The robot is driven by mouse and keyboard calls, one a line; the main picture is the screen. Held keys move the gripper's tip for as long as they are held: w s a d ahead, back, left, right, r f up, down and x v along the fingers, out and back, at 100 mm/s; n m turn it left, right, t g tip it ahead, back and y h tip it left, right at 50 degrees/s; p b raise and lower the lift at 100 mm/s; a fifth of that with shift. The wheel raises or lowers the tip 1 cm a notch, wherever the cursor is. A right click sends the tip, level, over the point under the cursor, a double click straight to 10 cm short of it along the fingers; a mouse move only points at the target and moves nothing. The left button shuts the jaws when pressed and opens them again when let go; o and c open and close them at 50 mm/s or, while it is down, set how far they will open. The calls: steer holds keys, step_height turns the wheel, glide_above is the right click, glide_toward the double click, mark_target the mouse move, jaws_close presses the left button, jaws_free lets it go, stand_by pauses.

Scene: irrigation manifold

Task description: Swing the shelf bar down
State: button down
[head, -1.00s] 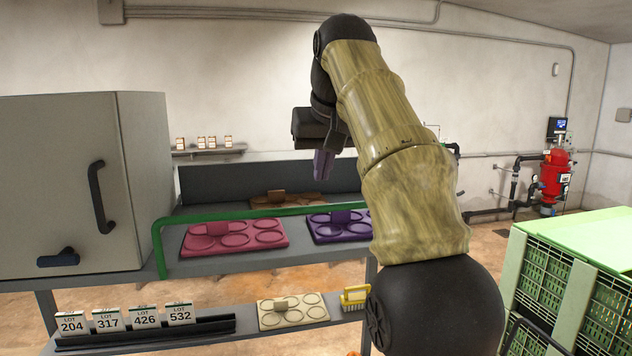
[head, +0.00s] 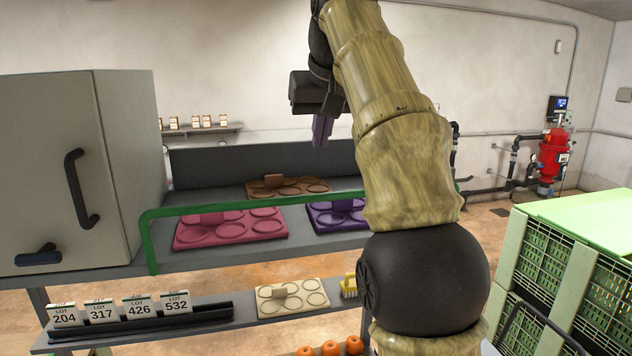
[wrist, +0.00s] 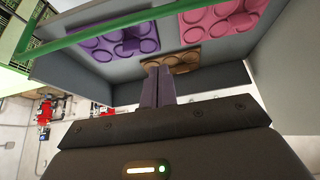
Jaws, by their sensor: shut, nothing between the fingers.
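The green shelf bar (head: 300,203) runs across the front of the upper shelf, level and raised above its front edge, with a bent end down at the left. Its right part goes behind my arm. The bar also shows in the wrist view (wrist: 110,32), at the upper left. My gripper (head: 321,132) is above the shelf and apart from the bar, with purple fingers pointing down. In the wrist view its fingers (wrist: 158,85) are together with nothing between them.
Pink (head: 230,228), purple (head: 338,215) and brown (head: 288,188) trays lie on the upper shelf behind the bar. A grey cabinet (head: 110,170) stands at the left. Lot cards (head: 120,308) and a cream tray (head: 292,297) sit on the lower shelf. Green crates (head: 575,240) stand at the right.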

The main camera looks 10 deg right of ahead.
mark_target(317, 195)
step_height(317, 195, down, 9)
steer(key=w, duration=0.1)
steer(key=shift+w+a, duration=0.25)
stand_by(0.6)
steer(key=shift+s+f+b, duration=0.1)
steer(key=shift+s+b, duration=0.1)
steer(key=shift+b, duration=0.25)
steer(key=shift+t+b, duration=0.3)
steer(key=shift+s+t, duration=0.3)
steer(key=shift+s, duration=0.05)
steer(key=shift+b, duration=0.4)
steer(key=shift+w, duration=0.1)
